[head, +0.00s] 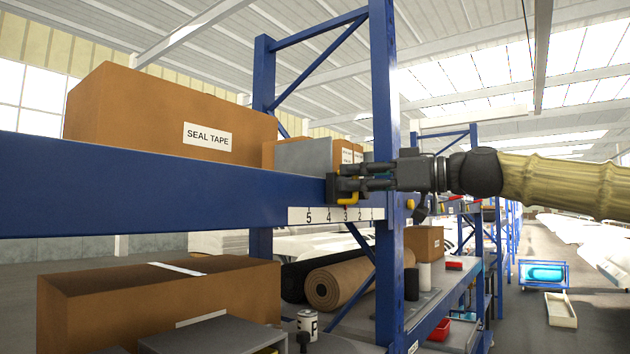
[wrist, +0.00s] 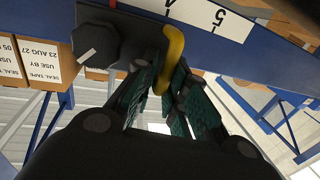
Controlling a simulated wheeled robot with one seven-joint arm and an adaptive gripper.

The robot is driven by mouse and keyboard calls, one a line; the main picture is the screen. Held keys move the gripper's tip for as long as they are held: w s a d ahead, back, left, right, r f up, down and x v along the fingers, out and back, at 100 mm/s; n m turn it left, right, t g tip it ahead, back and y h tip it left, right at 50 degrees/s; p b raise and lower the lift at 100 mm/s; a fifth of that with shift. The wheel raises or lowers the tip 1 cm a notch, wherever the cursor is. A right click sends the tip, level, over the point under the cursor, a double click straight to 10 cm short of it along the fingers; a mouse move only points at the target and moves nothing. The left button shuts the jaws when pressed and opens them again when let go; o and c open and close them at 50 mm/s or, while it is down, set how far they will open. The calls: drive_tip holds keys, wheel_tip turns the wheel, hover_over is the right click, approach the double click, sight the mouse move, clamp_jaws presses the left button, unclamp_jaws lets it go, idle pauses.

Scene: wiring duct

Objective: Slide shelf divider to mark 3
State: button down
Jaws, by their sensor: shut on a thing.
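The shelf divider is a grey upright panel (head: 318,155) on the upper shelf, between cardboard boxes. Its dark carriage (head: 333,188) sits on the front of the blue beam and carries a yellow handle (head: 348,197). My gripper (head: 355,184) reaches in from the right and is shut on the yellow handle, which also shows between the fingers in the wrist view (wrist: 174,55). A dark knob (wrist: 97,42) is beside it. The white number strip (head: 335,216) reads 5, 4, 3, 2, 1 from left to right. The carriage is around marks 4 and 3; its exact alignment is unclear.
A large SEAL TAPE box (head: 170,115) stands left of the divider, and smaller boxes (head: 350,153) stand right of it. A blue upright post (head: 385,100) rises close by my gripper. The lower shelf holds a box (head: 160,300) and rolls (head: 340,280).

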drive_tip(key=shift+w+d, duration=0.15)
drive_tip(key=shift+w, duration=0.1)
drive_tip(key=c, duration=1.5)
unclamp_jaws()
drive_tip(key=shift+c, duration=0.2)
drive_tip(key=v, duration=1.2)
drive_tip(key=shift+w+f, duration=0.1)
